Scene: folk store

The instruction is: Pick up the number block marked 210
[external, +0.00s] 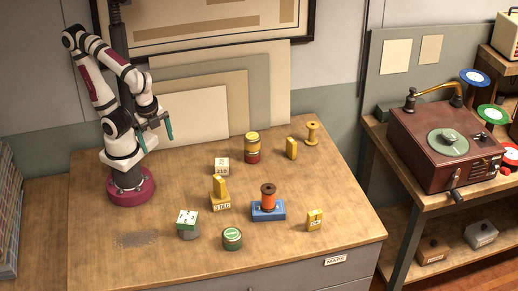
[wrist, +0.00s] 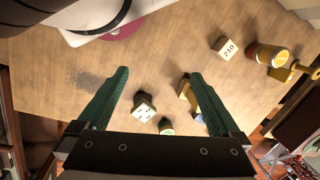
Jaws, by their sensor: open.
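The number block marked 210 (external: 221,166) is a cream cube standing on the wooden table, left of the yellow and red cans. It also shows in the wrist view (wrist: 226,48), upper right, with 210 readable on a face. My gripper (external: 156,133) is raised above the table's left back part, to the left of the block and apart from it. In the wrist view its two teal fingers (wrist: 158,74) are spread wide with nothing between them.
Stacked yellow and red cans (external: 252,148) stand close right of the block. In front are a yellow block on another number block (external: 220,203) and an orange spool (external: 269,197) on a blue block. A green-topped can (external: 232,239) stands nearer the front. The table's left side is clear.

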